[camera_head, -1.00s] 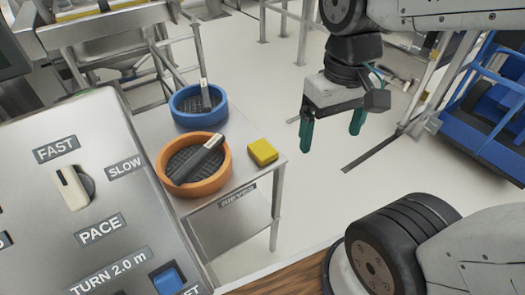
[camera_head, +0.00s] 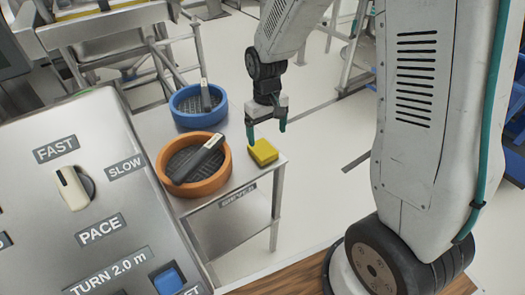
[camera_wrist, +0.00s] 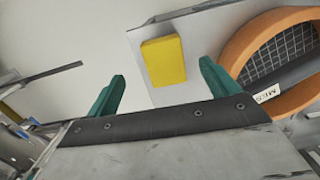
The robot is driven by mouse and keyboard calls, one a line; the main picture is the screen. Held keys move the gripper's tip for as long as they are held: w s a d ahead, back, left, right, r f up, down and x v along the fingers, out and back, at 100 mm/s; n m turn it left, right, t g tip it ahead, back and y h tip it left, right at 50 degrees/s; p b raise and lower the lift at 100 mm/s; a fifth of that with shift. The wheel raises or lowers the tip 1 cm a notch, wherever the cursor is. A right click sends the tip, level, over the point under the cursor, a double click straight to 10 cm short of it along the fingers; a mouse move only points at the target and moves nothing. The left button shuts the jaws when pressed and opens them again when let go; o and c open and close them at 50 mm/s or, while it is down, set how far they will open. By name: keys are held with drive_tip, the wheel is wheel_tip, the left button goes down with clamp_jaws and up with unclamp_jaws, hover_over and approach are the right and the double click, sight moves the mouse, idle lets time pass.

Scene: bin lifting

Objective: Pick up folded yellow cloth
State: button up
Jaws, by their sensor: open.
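The folded yellow cloth (camera_head: 263,153) lies flat near the right edge of the metal stand labelled for sieves (camera_head: 236,180). My gripper (camera_head: 267,135) is open and empty, above and slightly behind the cloth in the head view. In the wrist view, the yellow cloth (camera_wrist: 164,61) shows beyond the green fingertips of my gripper (camera_wrist: 162,82), between their lines and apart from them. The cloth's whole top face is visible there.
An orange-rimmed sieve (camera_head: 222,168) with a dark-handled tool stands left of the cloth; its rim (camera_wrist: 238,52) is close to the right finger in the wrist view. A blue sieve (camera_head: 181,117) is behind it. A control panel (camera_head: 110,200) fills the left foreground.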

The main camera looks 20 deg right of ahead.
sight(262, 148)
drive_tip(key=shift+w+r+t, duration=0.2)
drive_tip(key=shift+w+t, duration=0.2)
drive_tip(key=shift+w, duration=0.25)
drive_tip(key=shift+w+f, duration=0.1)
drive_tip(key=shift+f, duration=0.2)
drive_tip(key=f, duration=0.7)
drive_tip(key=shift+a, duration=0.4)
drive_tip(key=shift+c, duration=0.4)
drive_tip(key=c, duration=1)
drive_tip(key=shift+c, duration=0.2)
drive_tip(key=shift+w+r, duration=0.1)
drive_tip(key=shift+r, duration=0.05)
